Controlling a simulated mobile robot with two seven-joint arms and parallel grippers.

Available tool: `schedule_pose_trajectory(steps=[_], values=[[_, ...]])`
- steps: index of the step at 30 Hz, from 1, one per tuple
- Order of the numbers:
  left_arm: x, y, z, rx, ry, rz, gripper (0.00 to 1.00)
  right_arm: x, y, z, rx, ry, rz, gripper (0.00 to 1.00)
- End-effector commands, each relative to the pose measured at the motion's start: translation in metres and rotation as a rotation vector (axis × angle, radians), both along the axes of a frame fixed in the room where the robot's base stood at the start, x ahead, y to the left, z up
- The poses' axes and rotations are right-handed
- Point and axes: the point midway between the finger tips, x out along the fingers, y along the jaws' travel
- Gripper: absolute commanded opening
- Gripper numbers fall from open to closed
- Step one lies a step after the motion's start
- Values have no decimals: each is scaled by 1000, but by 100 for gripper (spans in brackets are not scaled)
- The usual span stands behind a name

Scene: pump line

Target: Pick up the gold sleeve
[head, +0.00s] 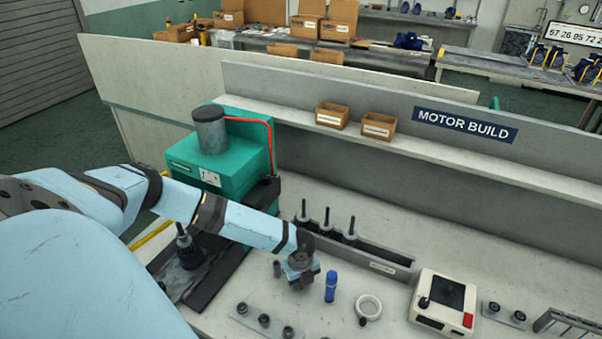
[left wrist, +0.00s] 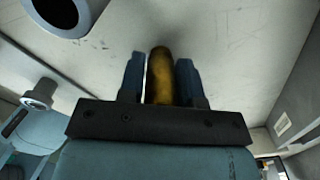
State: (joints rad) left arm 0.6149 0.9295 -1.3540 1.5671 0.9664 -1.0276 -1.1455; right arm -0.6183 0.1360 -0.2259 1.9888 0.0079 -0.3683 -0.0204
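The gold sleeve (left wrist: 160,76) shows in the left wrist view as a worn, dark-gold cylinder between the two fingers of my left gripper (left wrist: 161,70). In the head view my left gripper (head: 298,284) points down low over the bench, left of a blue cylinder (head: 331,286). There the sleeve is hidden by the hand. Whether it touches the bench I cannot tell. My right gripper is not in view.
A white ring-shaped part (head: 368,306) lies right of the blue cylinder. A grey trough (head: 385,262) with upright dark tools runs behind. A green machine (head: 220,165) stands at the left, and a white box with a red button (head: 443,303) at the right.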

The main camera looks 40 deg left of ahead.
Motion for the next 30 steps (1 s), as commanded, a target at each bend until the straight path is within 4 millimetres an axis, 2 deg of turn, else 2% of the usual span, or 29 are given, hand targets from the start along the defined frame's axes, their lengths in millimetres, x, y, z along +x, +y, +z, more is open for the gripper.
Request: schedule_pose_trajectory(steps=[1,2,11,17,20,23,30], values=[[0,0,0,0,0,0,20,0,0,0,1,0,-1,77],[0,0,0,0,0,0,13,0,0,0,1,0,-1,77],[0,0,1,0,0,0,14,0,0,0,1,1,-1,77],[0,1,10,1,-1,0,14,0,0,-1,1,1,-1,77],[1,1,23,0,-2,-1,14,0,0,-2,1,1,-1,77],[1,1,45,0,-4,0,14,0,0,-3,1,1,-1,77],[1,1,113,0,-4,-1,14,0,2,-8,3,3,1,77]])
